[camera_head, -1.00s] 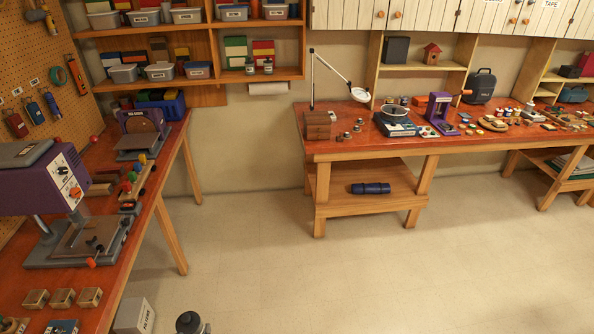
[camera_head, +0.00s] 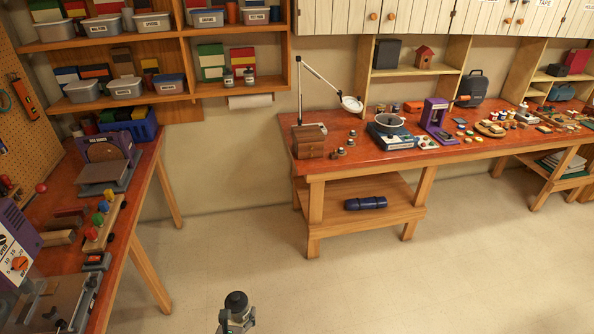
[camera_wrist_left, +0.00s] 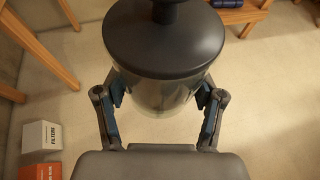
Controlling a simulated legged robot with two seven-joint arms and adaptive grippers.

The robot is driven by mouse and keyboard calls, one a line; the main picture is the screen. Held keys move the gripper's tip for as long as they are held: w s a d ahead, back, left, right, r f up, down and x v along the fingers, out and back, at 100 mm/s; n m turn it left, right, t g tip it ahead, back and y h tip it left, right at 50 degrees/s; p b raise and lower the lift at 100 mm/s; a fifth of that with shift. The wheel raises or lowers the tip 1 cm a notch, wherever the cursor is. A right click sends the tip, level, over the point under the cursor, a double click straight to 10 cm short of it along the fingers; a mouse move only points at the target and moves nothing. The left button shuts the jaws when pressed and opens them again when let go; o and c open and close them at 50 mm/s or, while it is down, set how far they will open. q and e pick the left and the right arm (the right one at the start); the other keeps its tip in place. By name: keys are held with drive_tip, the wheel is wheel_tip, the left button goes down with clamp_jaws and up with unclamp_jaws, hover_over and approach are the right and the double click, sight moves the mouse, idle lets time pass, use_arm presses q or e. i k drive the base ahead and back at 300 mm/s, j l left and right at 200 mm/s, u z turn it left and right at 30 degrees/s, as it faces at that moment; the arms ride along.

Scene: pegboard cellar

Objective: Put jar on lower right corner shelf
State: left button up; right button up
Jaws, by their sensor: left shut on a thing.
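A jar with a dark lid (camera_head: 237,300) shows at the bottom middle of the head view, above the floor. In the left wrist view the jar (camera_wrist_left: 160,92) is large, with a wide dark lid and a clear body. My left gripper (camera_head: 238,318) is shut on the jar, a finger on each side of its body; it also shows in the left wrist view (camera_wrist_left: 160,103). My right gripper is not in view.
A workbench (camera_head: 140,165) with tools runs along the left. A long red-topped bench (camera_head: 350,155) with a lamp (camera_head: 325,80) stands at the back right. A paper roll (camera_head: 250,101) hangs under the shelf unit. The floor between the benches is clear.

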sight(269, 84)
drive_tip(key=i+j, duration=0.15)
drive_tip(key=i, duration=0.3)
drive_tip(key=i+j, duration=0.15)
drive_tip(key=i, duration=0.3)
drive_tip(key=i+j, duration=0.15)
drive_tip(key=i, duration=1.75)
